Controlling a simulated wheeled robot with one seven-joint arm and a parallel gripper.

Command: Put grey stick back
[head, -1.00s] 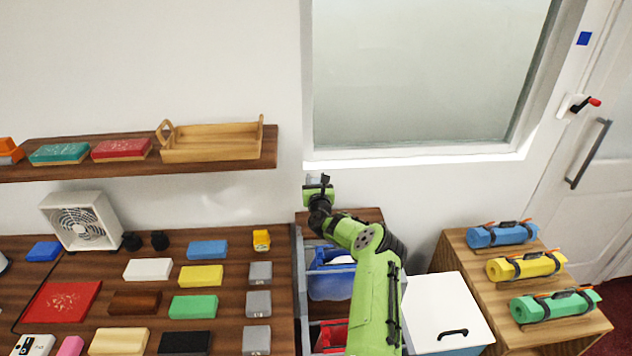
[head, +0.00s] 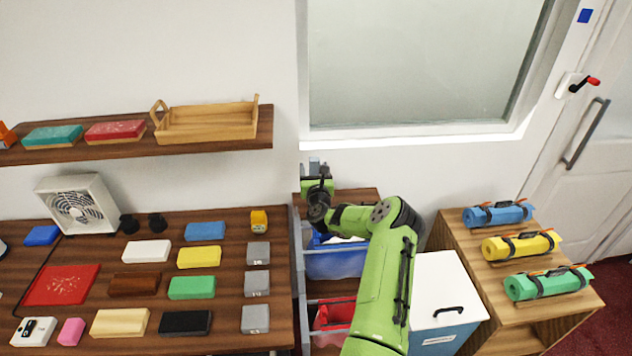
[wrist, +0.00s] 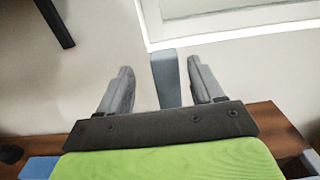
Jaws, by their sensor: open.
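A grey-blue bar (wrist: 166,80), which looks like the grey stick, shows between the fingers of my gripper (wrist: 164,85) in the wrist view. The fingers stand apart on both sides of it, with a gap visible on each side. Its lower end is hidden behind the gripper's dark crosspiece. In the head view my gripper (head: 315,166) is high over the back of the rack (head: 297,240), in front of the wall. Small grey parts show at its tip there; I cannot tell stick from fingers.
Left of the rack, a wooden counter (head: 225,333) bears coloured blocks, several grey blocks (head: 256,284) and a fan (head: 75,205). A shelf (head: 210,146) with a wooden tray (head: 210,122) hangs above. Right are a white-lidded box (head: 440,285) and a stand with rolled mats (head: 520,245).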

